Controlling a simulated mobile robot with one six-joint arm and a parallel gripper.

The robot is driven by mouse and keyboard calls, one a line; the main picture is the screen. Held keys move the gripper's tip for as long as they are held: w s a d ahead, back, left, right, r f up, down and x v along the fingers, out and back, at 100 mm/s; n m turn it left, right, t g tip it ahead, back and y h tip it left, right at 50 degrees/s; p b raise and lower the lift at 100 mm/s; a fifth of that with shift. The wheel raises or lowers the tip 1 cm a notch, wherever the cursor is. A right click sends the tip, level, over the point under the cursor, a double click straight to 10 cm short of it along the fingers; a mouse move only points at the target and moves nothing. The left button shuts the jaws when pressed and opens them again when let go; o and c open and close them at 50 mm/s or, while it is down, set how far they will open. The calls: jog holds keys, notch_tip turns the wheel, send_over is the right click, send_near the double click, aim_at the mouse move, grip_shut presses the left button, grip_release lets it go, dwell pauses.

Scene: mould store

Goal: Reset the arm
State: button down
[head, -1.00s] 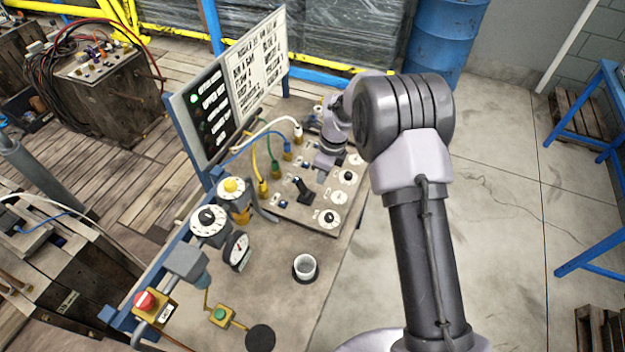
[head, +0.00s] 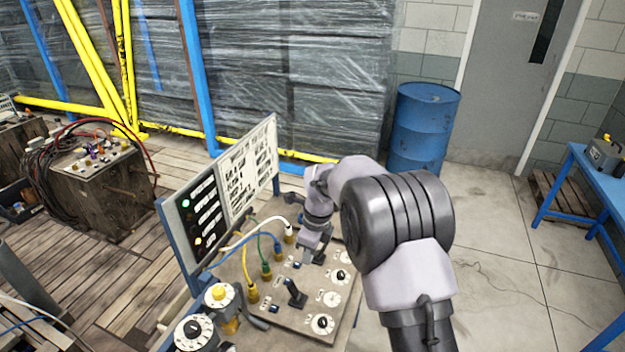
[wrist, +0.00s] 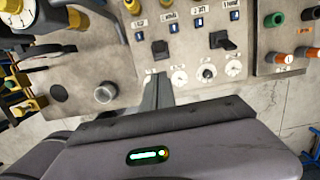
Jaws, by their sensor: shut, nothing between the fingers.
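My gripper (head: 313,246) hangs low over the back part of a control board (head: 300,318) on the bench in the head view. Its fingers are shut and nothing shows between them. My arm reaches in from the lower right and hides part of the bench. In the wrist view my gripper's closed fingers (wrist: 157,92) point towards the board (wrist: 190,50), which carries dials and black levers. A black lever (head: 294,292) and white dials (head: 323,324) stand on the board in front of the gripper. I cannot tell whether the fingers touch anything.
An upright sign panel (head: 222,185) with lights stands left of the gripper. Coloured cables (head: 262,240) curve between it and the board. A blue drum (head: 424,125) and a blue table (head: 600,175) stand behind and right. The concrete floor (head: 500,270) right of my arm is clear.

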jog(key=s+d+r+n+t+b, duration=0.2)
jog(key=s+d+r+n+b, duration=0.35)
jog(key=s, duration=0.25)
jog(key=s+d+r+n+t+b, duration=0.1)
jog(key=s+d+r+n+b, duration=0.3)
jog(key=s+b, duration=0.3)
jog(key=s+d+f+n+t+b, duration=0.1)
jog(key=s+f+n+b, duration=0.1)
jog(key=s, duration=0.7)
jog(key=s+d+f+n+t+b, duration=0.1)
jog(key=s+d+f+n+b, duration=0.1)
jog(key=s+n, duration=0.4)
notch_tip(320, 180, down, 2)
jog(key=s+b, duration=0.1)
jog(key=s, duration=0.1)
jog(key=shift+s+f, duration=0.2)
jog(key=shift+s, duration=0.2)
